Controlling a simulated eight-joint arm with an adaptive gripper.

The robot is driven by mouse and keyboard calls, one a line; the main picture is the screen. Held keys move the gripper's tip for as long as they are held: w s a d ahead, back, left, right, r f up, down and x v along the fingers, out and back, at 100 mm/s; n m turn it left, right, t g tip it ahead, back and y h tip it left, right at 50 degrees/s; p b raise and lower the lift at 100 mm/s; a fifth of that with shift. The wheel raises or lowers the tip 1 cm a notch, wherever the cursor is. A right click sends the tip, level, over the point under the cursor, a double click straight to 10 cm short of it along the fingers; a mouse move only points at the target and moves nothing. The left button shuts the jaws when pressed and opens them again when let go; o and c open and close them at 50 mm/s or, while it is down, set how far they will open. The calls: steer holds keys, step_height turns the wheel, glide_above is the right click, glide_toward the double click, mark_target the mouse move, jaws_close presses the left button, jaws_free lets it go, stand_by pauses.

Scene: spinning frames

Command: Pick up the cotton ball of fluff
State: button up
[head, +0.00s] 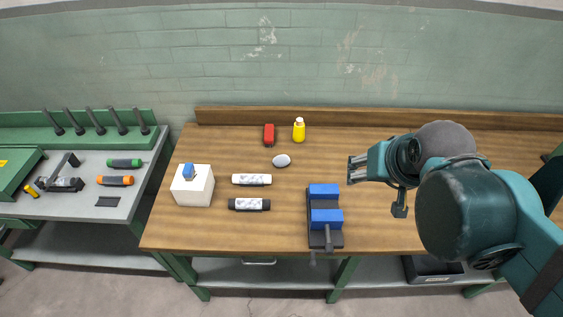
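A small whitish-grey oval ball of fluff (282,160) lies on the wooden workbench (400,235), left of my gripper. My gripper (354,170) points left above the bench, at the end of my teal arm. Its fingers look spread apart with nothing between them. There is a clear gap between the fingertips and the ball, and nothing hides the ball.
A red item (269,135) and a yellow bottle (299,131) stand behind the ball. A white roll (252,180) and a dark-ended roll (249,204) lie front left. A white box (192,187) is farther left. A blue-jawed vise (325,217) stands in front. A tool-laden grey side table (90,215) is left.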

steer(key=w+a+m+g, duration=0.2)
steer(key=w+a+m, duration=0.15)
steer(key=w, duration=0.65)
steer(key=m+g+b, duration=0.2)
steer(key=m+g, duration=0.2)
steer(key=m, duration=0.7)
glide_above(281, 157)
steer(key=f, duration=1.7)
steer(key=d+f, duration=0.1)
steer(key=f, duration=0.7)
steer(key=shift+s+f, duration=0.2)
steer(key=shift+f, duration=0.05)
steer(key=shift+w+a+f+g, duration=0.2)
steer(key=shift+a+f+g, duration=0.15)
steer(key=shift+f, duration=0.3)
steer(key=shift+f, duration=1.3)
steer(key=shift+f, duration=0.1)
steer(key=shift+f, duration=2.5)
